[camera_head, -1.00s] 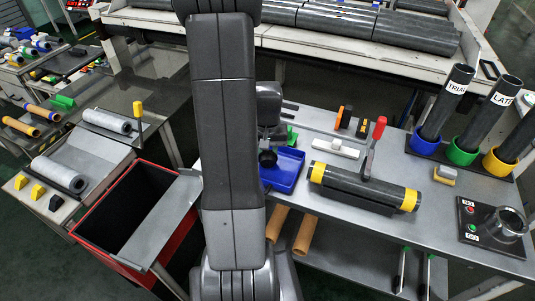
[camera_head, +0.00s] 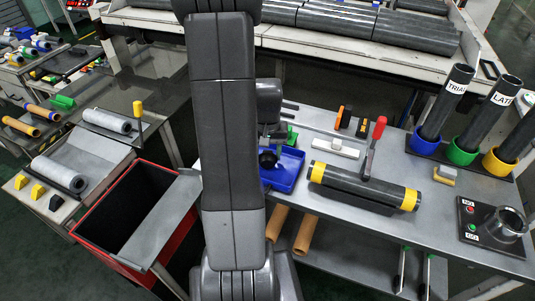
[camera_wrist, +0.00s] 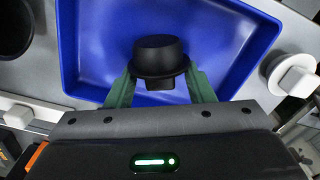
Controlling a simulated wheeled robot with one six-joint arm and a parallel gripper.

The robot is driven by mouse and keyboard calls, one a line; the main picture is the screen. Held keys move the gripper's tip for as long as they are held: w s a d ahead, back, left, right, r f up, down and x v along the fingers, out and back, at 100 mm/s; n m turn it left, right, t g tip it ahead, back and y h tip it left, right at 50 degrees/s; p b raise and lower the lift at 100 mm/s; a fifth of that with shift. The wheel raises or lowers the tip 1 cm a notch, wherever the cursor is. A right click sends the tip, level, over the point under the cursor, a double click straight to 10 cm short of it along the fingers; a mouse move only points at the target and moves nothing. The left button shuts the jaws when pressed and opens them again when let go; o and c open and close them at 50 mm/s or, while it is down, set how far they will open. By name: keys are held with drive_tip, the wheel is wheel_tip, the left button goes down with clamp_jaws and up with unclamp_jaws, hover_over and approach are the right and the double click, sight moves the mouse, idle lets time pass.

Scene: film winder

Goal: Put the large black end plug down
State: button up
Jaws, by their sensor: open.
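The large black end plug (camera_wrist: 158,57) is in the blue tray (camera_wrist: 92,50), a round body with a wider flange and a small knob towards me. In the head view the plug (camera_head: 268,160) shows at the left part of the tray (camera_head: 288,178). My gripper (camera_wrist: 159,76) is open, its two green fingers on either side of the plug's knob with space between them and the knob. The plug's underside is hidden, so its contact with the tray floor cannot be seen directly.
A dark roll with yellow ends (camera_head: 365,188) and a red-handled tool (camera_head: 374,146) are right of the tray. Labelled tubes (camera_head: 441,103) stand at the far right. A red bin (camera_head: 176,243) is at the left. My arm hides part of the bench.

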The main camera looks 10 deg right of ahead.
wheel_tip(320, 180, up, 11)
idle(0.3)
drive_tip(key=shift+c, duration=0.5)
idle(0.9)
